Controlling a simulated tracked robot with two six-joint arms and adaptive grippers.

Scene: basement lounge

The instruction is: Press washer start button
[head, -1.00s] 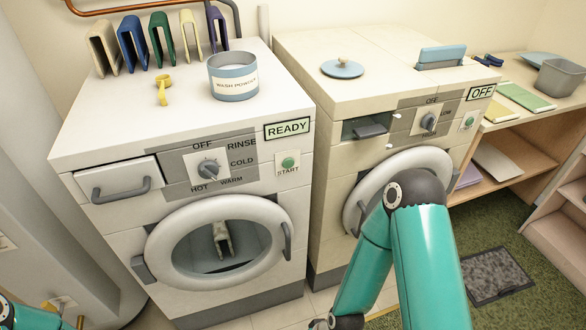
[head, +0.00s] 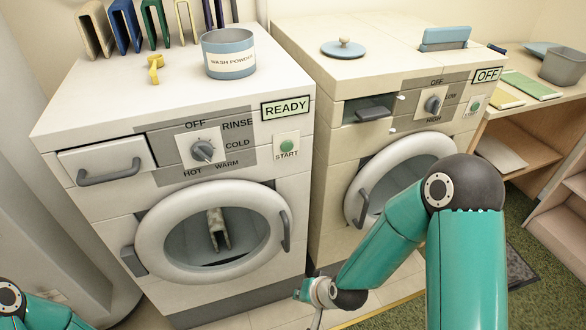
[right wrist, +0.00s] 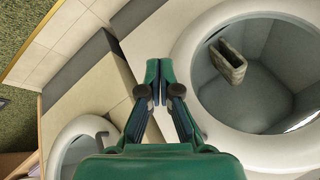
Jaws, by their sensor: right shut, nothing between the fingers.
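The washer (head: 55,145) stands at the left with its READY sign (head: 286,108) showing. Its green start button (head: 287,147) sits on a white START plate below the sign, uncovered and untouched. The washer dial (head: 203,150) is left of the button. The round washer door (head: 158,270) looks shut, with a pale cloth (head: 218,230) inside. My right gripper (right wrist: 158,75) has its fingers together and empty, in front of the washer's lower front beside the door. In the head view its wrist end (head: 318,292) is well below the button. My left gripper is out of view; only my left arm shows.
A dryer-like machine (head: 300,45) marked OFF stands close at the right, behind my right arm. A wash powder tub (head: 229,64) and a yellow clip (head: 155,69) are on the washer. The washer's drawer handle (head: 109,175) sticks out. Shelves (head: 540,125) stand far right.

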